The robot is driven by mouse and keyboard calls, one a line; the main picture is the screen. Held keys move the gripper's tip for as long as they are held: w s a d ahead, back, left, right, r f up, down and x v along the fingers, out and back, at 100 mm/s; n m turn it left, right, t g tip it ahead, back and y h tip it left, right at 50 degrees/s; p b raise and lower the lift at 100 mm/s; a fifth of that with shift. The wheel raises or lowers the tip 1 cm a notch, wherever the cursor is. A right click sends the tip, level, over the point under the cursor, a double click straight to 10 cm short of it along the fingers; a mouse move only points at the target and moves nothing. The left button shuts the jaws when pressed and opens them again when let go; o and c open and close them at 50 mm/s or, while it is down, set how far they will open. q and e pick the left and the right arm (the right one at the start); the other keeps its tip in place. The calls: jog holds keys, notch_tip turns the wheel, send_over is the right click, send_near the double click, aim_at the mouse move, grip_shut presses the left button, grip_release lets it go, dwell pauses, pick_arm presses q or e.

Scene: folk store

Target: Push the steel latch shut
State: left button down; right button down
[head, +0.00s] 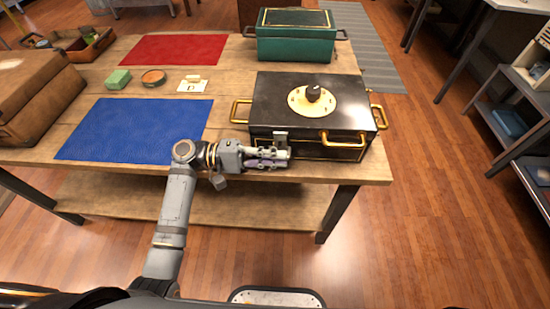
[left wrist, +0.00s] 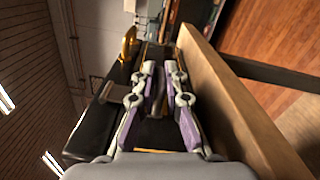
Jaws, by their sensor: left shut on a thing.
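A black box (head: 262,108) with gold trim, gold handles and a dial on its lid stands at the table's right end. The steel latch (head: 281,136) is a small grey piece on its front face, left of the front gold handle. My left gripper (head: 285,156) is at the box's front, shut on the latch, and hides its lower part. In the left wrist view the two purple-grey fingers (left wrist: 161,68) lie close together beside the black box (left wrist: 100,125). Whether the latch is fully closed cannot be seen. My right gripper is not in view.
The wooden table (head: 225,125) has its front edge just below my left gripper. A green box (head: 295,45) stands behind the black box. A blue mat (head: 135,130), a red mat (head: 173,50) and a brown case (head: 35,95) lie to the left.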

pick_arm(q)
jog(key=shift+f, duration=0.15)
jog(key=c, duration=1.4)
grip_release()
jog(key=a, duration=1.2)
